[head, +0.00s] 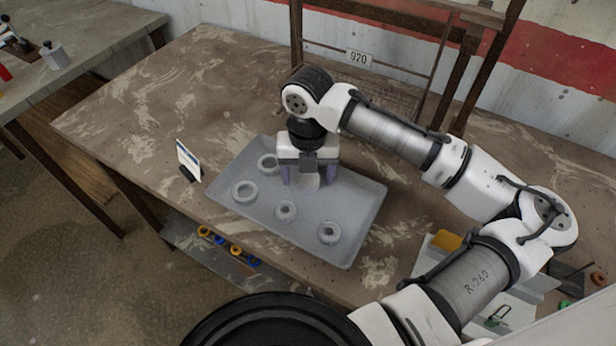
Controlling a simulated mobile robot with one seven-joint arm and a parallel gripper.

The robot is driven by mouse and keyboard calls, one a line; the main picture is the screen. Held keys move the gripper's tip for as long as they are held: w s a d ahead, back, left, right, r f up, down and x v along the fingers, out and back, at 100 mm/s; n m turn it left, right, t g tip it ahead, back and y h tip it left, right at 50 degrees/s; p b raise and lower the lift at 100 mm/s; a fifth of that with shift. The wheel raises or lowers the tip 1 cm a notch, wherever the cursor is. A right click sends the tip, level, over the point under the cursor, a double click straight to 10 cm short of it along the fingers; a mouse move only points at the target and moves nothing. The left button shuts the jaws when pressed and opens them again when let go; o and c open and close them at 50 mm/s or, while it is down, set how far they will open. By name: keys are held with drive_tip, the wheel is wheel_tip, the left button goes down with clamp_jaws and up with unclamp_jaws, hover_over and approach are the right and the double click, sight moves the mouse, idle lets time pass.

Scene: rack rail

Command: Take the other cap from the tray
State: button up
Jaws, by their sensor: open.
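A grey tray (349,249) lies on the brown table. Several pale grey ring-shaped pieces, which may be the caps, lie in it. One is at the back left (268,163), partly beside my gripper. A wider one is at the left (245,191). A smaller one is near the middle (286,211), and one is at the front right (329,232). My gripper (308,180) points down over the back part of the tray, with its two fingers apart. A small pale patch shows between the fingers; I cannot tell what it is. The tray's back middle is hidden by my gripper.
A small standing card (189,161) is left of the tray. A metal rack with a "920" label (358,58) stands behind. Yellow and blue rings lie on a low shelf (215,262). Papers and small parts are at the right. The table's left part is clear.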

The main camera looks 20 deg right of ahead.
drive_tip(key=c, duration=1)
drive_tip(key=shift+c, duration=0.3)
drive_tip(key=shift+r, duration=0.15)
